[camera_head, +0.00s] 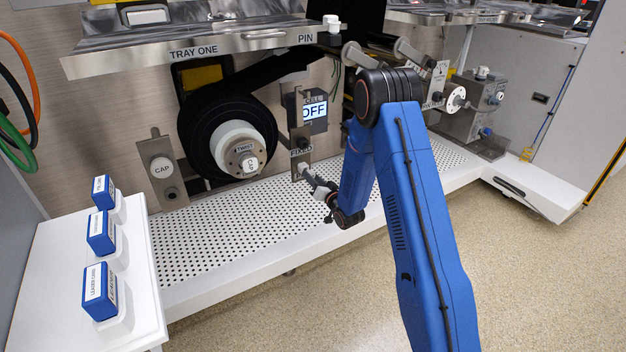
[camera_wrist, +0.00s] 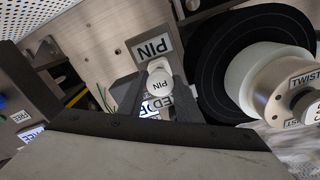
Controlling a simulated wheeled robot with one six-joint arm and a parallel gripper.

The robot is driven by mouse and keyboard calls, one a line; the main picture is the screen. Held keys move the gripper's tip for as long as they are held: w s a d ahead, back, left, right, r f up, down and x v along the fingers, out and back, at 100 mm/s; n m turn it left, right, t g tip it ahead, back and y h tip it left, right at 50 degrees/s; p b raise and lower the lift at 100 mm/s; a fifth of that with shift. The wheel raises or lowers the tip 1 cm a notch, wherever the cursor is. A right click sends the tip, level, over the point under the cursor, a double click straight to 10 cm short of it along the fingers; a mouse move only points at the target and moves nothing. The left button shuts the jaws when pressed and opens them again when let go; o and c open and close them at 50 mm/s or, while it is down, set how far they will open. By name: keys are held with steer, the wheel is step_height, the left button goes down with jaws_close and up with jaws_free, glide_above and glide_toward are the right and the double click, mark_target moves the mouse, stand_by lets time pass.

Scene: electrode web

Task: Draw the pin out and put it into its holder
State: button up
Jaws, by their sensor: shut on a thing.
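The pin (camera_wrist: 160,82) shows its round white knob, marked PIN, in the wrist view. It is in front of a grey plate (camera_wrist: 150,38) whose PIN label reads upside down. My gripper (camera_wrist: 164,94) is shut on the pin. In the head view my gripper (camera_head: 309,178) is at the lower part of the plate marked FIXED (camera_head: 301,142), and the pin is too small to make out. I cannot tell how deep the pin sits in the plate. A white piece (camera_head: 333,25) stands by the PIN label (camera_head: 305,38) at the tray edge.
The black roll (camera_head: 195,125) with its white core (camera_head: 236,148) is left of my gripper. A CAP bracket (camera_head: 163,168) stands further left. The perforated shelf (camera_head: 225,240) below is clear. Blue boxes (camera_head: 101,232) stand on a white table at the left. The tray (camera_head: 190,60) overhangs above.

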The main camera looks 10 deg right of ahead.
steer(key=shift+w+a, duration=0.25)
steer(key=shift+w, duration=0.4)
steer(key=o, duration=1.3)
steer(key=shift+c, duration=0.2)
steer(key=v, duration=1.7)
steer(key=shift+s, duration=0.15)
